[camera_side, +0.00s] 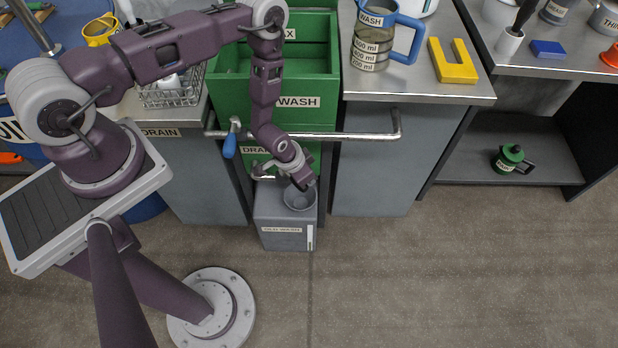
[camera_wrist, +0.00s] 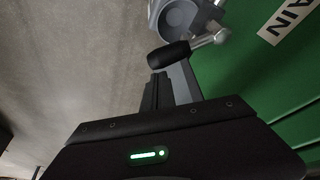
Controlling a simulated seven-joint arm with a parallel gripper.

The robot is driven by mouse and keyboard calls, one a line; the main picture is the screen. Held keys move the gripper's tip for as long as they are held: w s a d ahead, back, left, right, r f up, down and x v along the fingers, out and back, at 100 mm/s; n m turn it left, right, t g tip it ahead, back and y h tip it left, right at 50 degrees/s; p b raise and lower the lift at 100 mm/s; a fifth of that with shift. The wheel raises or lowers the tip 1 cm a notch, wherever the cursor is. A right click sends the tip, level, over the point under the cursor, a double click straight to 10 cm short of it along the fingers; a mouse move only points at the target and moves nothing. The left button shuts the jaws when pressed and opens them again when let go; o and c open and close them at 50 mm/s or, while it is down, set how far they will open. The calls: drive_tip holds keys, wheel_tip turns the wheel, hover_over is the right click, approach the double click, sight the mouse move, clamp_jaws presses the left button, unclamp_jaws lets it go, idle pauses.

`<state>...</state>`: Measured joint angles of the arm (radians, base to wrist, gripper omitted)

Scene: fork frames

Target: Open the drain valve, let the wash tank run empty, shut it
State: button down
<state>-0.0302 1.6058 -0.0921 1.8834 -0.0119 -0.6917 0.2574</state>
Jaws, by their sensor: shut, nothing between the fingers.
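The green wash tank (camera_side: 297,85), labelled WASH, stands between the counters; its inside is partly hidden by my arm. Below it is a DRAIN label, also in the wrist view. The drain valve (camera_side: 262,172) is largely hidden behind my gripper in the side view. The wrist view shows its black lever grip (camera_wrist: 168,55) on a metal stem (camera_wrist: 210,39). My gripper (camera_side: 305,184) is shut and empty, its fingers (camera_wrist: 160,83) close to the lever grip; I cannot tell if they touch. A grey container (camera_side: 287,239) with a round opening stands below.
A metal rail (camera_side: 360,136) crosses in front of the tank, with a blue handle (camera_side: 230,146) at its left end. A WASH jug (camera_side: 371,48) and a yellow U-shaped block (camera_side: 453,73) stand on the right counter. The floor in front is clear.

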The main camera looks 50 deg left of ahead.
drive_tip(key=shift+w+f, duration=0.15)
drive_tip(key=shift+f, duration=0.3)
drive_tip(key=shift+s+d+m, duration=0.1)
drive_tip(key=shift+s+m, duration=0.25)
drive_tip(key=shift+m, duration=0.05)
drive_tip(key=s+a+m+g+h, duration=0.1)
drive_tip(key=s+m+h, duration=0.1)
drive_tip(key=s+m, duration=0.4)
drive_tip(key=shift+s+a+m+g, duration=0.3)
drive_tip(key=shift+a+m+g, duration=0.1)
drive_tip(key=shift+m, duration=0.6)
drive_tip(key=shift+h, duration=0.3)
drive_tip(key=shift+d, duration=0.1)
